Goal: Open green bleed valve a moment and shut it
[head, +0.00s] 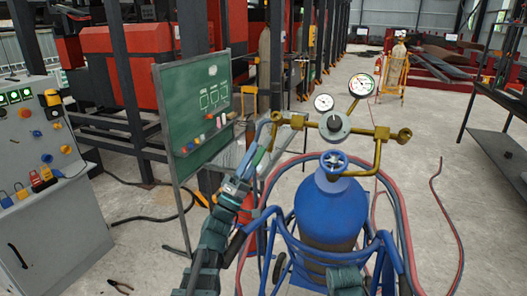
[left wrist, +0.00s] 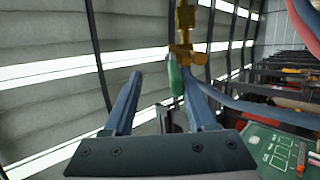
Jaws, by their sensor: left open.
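The green bleed valve (left wrist: 175,78) shows in the left wrist view as a small green handle below a brass fitting (left wrist: 185,50). It lies between the lines of my left gripper's fingers, close to the right finger's tip; I cannot tell whether they touch. My left gripper (left wrist: 161,80) is open, with a wide gap. In the head view my left gripper (head: 262,138) is at the left end of the brass manifold, beside the regulator (head: 334,126), and largely hides the valve. My right gripper is out of view.
A blue cylinder (head: 330,215) with a blue handwheel (head: 333,161) stands in a blue cart. Two gauges, one being the right gauge (head: 362,85), rise above the manifold. Red and blue hoses (head: 405,235) loop around it. A green board (head: 205,110) stands close at left.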

